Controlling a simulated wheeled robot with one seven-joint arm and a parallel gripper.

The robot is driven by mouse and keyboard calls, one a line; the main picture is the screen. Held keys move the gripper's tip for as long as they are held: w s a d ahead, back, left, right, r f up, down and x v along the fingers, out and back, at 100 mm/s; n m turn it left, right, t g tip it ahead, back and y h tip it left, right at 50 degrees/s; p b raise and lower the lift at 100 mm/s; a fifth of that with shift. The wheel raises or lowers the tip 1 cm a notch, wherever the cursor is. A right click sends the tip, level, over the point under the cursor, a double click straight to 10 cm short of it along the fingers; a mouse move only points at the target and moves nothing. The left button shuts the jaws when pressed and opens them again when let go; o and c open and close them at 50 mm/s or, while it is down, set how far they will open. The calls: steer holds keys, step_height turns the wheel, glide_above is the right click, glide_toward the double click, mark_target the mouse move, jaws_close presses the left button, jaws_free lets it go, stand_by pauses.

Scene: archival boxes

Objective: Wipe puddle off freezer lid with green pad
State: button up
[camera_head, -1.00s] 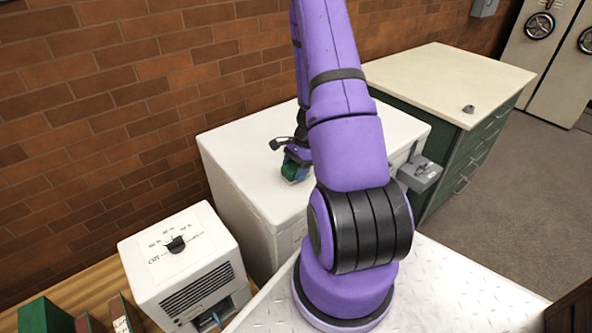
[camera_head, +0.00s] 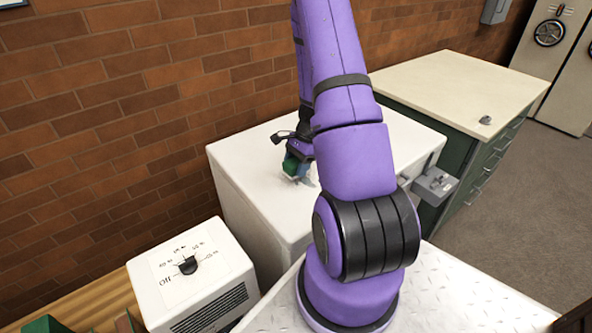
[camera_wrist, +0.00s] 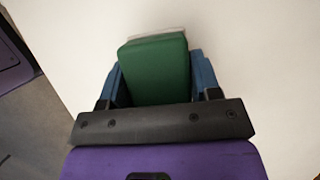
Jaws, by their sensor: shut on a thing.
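My gripper (camera_head: 297,160) is shut on the green pad (camera_head: 290,168) over the white freezer lid (camera_head: 262,180). In the wrist view the pad (camera_wrist: 155,70) sits between the two blue fingers of my gripper (camera_wrist: 158,78). A pale strip shows past its far edge. A faint greyish patch (camera_head: 308,181) lies beside the pad on the lid and may be the puddle. My arm hides the lid's right part. I cannot tell whether the pad touches the lid.
A brick wall (camera_head: 130,110) runs behind the freezer. A white unit with a dial (camera_head: 195,270) stands at front left. A green cabinet with a cream top (camera_head: 430,85) stands at the right, with a small grey object (camera_head: 485,120) on it. A grey box (camera_head: 435,184) is on the freezer's right side.

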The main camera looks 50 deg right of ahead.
mark_target(292, 163)
steer(key=shift+r, duration=2.65)
steer(key=shift+a, duration=0.1)
